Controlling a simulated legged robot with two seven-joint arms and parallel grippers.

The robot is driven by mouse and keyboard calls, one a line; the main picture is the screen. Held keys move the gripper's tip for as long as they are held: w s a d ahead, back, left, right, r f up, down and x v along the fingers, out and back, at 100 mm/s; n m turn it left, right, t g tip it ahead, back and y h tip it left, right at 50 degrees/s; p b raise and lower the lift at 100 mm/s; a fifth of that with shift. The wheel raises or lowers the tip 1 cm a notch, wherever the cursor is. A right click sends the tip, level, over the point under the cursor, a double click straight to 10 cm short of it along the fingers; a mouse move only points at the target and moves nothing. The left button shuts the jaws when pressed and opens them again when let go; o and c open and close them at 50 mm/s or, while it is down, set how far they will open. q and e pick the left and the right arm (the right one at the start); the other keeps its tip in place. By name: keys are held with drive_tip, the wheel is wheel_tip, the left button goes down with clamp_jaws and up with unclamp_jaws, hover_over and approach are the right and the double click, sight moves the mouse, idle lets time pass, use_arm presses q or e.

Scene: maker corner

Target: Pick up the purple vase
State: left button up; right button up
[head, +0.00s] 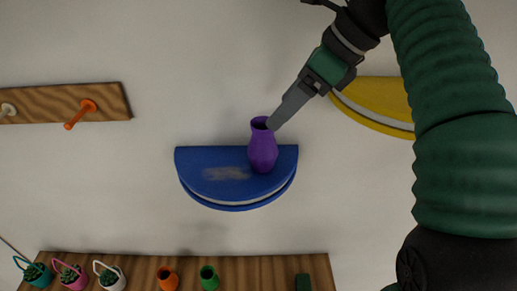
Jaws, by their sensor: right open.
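The purple vase (262,152) stands upright on the right part of a blue half-round wall shelf (214,165). My right gripper (275,124) comes down from the upper right, and its grey finger end overlaps the vase's rim in the picture. The vase is not gripped. I cannot tell whether the finger touches the vase or is in front of it. The gripper is seen edge-on, so the gap between its fingers is hidden. My left gripper is out of view.
A yellow half-round shelf (380,98) is at the right, partly behind my right arm. A wooden rack with pegs (60,100) is at the left. Below, a wooden surface (235,268) holds an orange vase (167,279), a green vase (209,278) and several small potted plants.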

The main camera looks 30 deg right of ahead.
sight(255, 138)
drive_tip(key=f, duration=0.1)
drive_tip(key=a+f, duration=0.1)
drive_tip(key=f, duration=0.1)
drive_tip(key=shift+s+a, duration=0.1)
drive_tip(key=shift+a, duration=0.2)
drive_tip(key=w+f, duration=0.2)
drive_tip(key=w+a+f+p, duration=0.1)
drive_tip(key=w+f, duration=0.3)
drive_tip(key=shift+w+a, duration=0.25)
drive_tip(key=shift+a, duration=0.1)
drive_tip(key=shift+s+f, duration=0.1)
drive_tip(key=shift+f, duration=0.1)
drive_tip(key=shift+s+r, duration=0.15)
drive_tip(key=shift+s, duration=0.75)
drive_tip(key=shift+c, duration=2.2)
drive_tip(key=shift+w+a, duration=0.1)
drive_tip(key=shift+w, duration=0.25)
drive_tip(key=c, duration=0.4)
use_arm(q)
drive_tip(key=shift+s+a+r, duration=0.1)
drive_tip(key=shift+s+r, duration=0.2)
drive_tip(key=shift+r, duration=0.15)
use_arm(e)
drive_tip(key=c, duration=0.4)
